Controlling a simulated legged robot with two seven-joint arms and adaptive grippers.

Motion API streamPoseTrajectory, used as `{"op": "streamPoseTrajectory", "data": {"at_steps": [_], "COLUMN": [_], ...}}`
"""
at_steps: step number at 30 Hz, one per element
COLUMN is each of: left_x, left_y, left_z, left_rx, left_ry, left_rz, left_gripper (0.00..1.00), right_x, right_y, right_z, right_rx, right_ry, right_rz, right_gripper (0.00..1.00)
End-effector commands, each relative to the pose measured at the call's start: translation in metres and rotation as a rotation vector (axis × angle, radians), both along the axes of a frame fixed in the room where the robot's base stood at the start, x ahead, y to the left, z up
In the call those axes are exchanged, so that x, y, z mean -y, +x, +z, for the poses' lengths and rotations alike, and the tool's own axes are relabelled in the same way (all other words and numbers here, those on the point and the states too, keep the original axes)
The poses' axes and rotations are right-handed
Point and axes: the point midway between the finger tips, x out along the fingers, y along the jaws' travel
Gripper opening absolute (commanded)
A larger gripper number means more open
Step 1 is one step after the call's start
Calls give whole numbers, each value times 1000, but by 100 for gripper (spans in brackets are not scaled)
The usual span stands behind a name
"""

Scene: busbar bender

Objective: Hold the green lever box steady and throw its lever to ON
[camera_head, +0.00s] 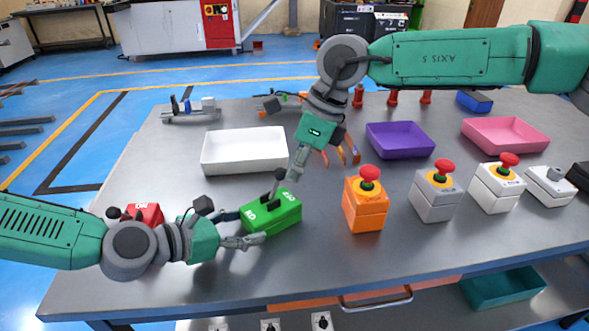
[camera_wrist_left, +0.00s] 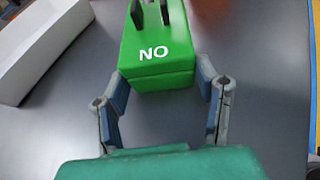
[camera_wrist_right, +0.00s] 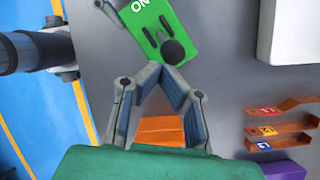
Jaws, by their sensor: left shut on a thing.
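The green lever box (camera_head: 272,214) stands on the grey table, with ON lettered at its near left end and OFF lettered at its far right end. Its black lever knob (camera_head: 280,174) sits toward the end away from ON; the right wrist view shows the knob too (camera_wrist_right: 173,52). My left gripper (camera_head: 250,226) is shut on the box, with one finger on each side in the left wrist view (camera_wrist_left: 163,84). My right gripper (camera_head: 296,175) points down beside the knob. Its fingertips (camera_wrist_right: 159,69) are together and look empty; whether they touch the knob is unclear.
A white tray (camera_head: 245,165) lies behind the box and a red box (camera_head: 145,213) to its left. An orange emergency-stop box (camera_head: 365,209) stands to the right, with a grey one (camera_head: 433,196) further along. Purple (camera_head: 400,140) and pink trays (camera_head: 505,133) lie behind them.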

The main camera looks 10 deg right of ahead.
Motion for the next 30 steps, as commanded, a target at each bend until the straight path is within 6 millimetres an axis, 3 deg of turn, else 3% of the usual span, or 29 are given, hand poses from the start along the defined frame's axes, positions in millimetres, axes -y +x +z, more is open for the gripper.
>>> {"op": "streamPoseTrajectory", "data": {"at_steps": [19, 30], "left_x": [1, 1], "left_y": [-1, -1], "left_z": [0, 0], "left_rx": [0, 0], "left_ry": [0, 0], "left_rz": [-4, -3], "left_gripper": [15, 15], "right_x": [-1, -1], "right_y": [0, 0], "right_z": [1, 15], "right_rx": [0, 1], "right_ry": [2, 1], "right_rz": [1, 1], "right_gripper": [0, 0]}}
